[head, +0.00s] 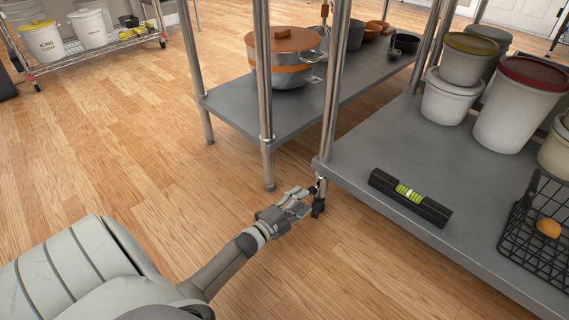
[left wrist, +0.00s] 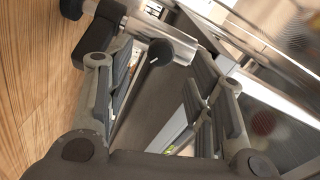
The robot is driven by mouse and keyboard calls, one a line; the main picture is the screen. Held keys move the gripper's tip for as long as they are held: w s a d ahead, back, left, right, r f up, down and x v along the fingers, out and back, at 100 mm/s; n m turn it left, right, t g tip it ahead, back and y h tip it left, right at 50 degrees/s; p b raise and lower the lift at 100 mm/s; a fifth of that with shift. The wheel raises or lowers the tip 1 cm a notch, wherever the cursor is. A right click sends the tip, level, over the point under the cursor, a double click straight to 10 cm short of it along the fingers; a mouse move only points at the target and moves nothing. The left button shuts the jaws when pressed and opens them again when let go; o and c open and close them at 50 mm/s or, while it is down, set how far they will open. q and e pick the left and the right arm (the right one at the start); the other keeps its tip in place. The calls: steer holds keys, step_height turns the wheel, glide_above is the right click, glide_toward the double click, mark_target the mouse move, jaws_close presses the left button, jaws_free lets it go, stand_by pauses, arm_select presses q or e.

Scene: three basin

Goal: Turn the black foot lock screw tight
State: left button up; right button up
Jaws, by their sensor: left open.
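The black foot lock screw (left wrist: 159,52) shows in the left wrist view as a round dark head with a pale line on it, beside the metal leg (left wrist: 172,38). In the head view the black foot (head: 318,207) is at the bottom of the shelf's front corner leg; the screw itself is too small to make out there. My left gripper (head: 303,199) is low over the floor, just left of this foot. In the left wrist view its fingers (left wrist: 160,75) are open, one on each side of the screw head, with gaps between. My right gripper is not in view.
A spirit level (head: 410,197) with a green vial lies on the grey lower shelf (head: 350,160) near its front edge. A black wire basket (head: 540,240) and several tubs stand on it. Another shelf (head: 235,105) with pots is behind. The wooden floor at left is clear.

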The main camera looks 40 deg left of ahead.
arm_select(q)
steer(key=s, duration=0.7)
steer(key=shift+s+a, duration=0.3)
stand_by(0.3)
